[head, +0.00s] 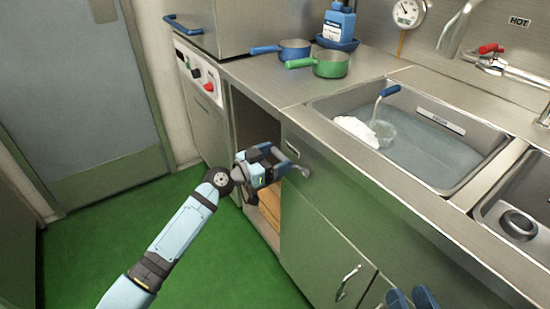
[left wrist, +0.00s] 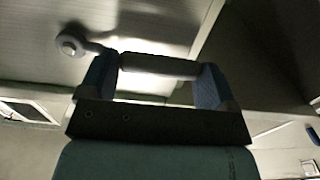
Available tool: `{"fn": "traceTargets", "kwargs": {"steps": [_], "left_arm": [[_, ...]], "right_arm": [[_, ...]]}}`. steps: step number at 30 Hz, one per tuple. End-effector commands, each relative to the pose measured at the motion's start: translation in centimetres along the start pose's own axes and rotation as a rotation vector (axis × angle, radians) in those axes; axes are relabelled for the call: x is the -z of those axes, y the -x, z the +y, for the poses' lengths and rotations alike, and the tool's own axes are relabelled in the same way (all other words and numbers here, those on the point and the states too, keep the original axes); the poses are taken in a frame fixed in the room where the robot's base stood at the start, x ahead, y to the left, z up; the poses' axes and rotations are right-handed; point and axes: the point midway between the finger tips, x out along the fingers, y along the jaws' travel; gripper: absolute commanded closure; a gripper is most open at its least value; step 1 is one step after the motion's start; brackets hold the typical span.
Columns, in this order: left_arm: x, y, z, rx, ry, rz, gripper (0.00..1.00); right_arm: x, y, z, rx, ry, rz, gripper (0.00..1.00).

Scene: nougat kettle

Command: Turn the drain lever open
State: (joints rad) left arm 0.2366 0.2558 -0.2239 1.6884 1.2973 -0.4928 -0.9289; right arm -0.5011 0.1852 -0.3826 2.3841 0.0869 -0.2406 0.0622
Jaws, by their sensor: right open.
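The drain lever (head: 304,171) is a grey metal lever on the front of the sink cabinet, below the counter edge. In the left wrist view its round pivot (left wrist: 70,42) is at upper left and its grey bar (left wrist: 160,66) spans between my blue fingertips. My left gripper (head: 281,162) is at the lever in the head view and also shows in the left wrist view (left wrist: 155,82). Its fingers are well apart, with one at each visible end of the bar; I cannot tell whether they press on it. My right gripper (head: 412,299) is open and empty at the bottom edge.
The sink (head: 400,180) above holds water, a blue-handled ladle (head: 382,101) and a white lump (head: 357,130). Blue (head: 293,49) and green (head: 331,65) pots stand on the counter. An open cabinet bay (head: 256,125) lies beside my left gripper. The green floor (head: 230,265) is clear.

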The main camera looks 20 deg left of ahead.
Motion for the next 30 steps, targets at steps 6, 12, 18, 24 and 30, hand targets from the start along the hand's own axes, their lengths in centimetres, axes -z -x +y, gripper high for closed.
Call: {"fn": "traceTargets", "kwargs": {"steps": [6, 12, 18, 24, 30], "left_arm": [[0.0, 0.0, 0.0, 0.0, 0.0, 0.0, 0.68], [0.0, 0.0, 0.0, 0.0, -0.013, 0.0, 0.69], [0.5, 0.1, 0.0, -0.001, -0.084, 0.0, 0.69], [1.6, 0.1, 0.2, -0.002, -0.225, 0.0, 0.69], [3.4, 0.1, 0.7, -0.002, -0.41, 0.0, 0.69]], "right_arm": [[0.0, 0.0, 0.0, 0.001, 0.0, 0.0, 0.57], [-0.1, 0.0, -0.1, 0.002, -0.002, 0.003, 0.57], [0.0, 0.0, -0.6, 0.019, -0.017, 0.041, 0.57], [3.0, -0.1, -1.8, 0.073, -0.03, 0.173, 0.57], [1.6, -0.3, -1.5, 0.069, -0.032, 0.12, 0.57]]}}
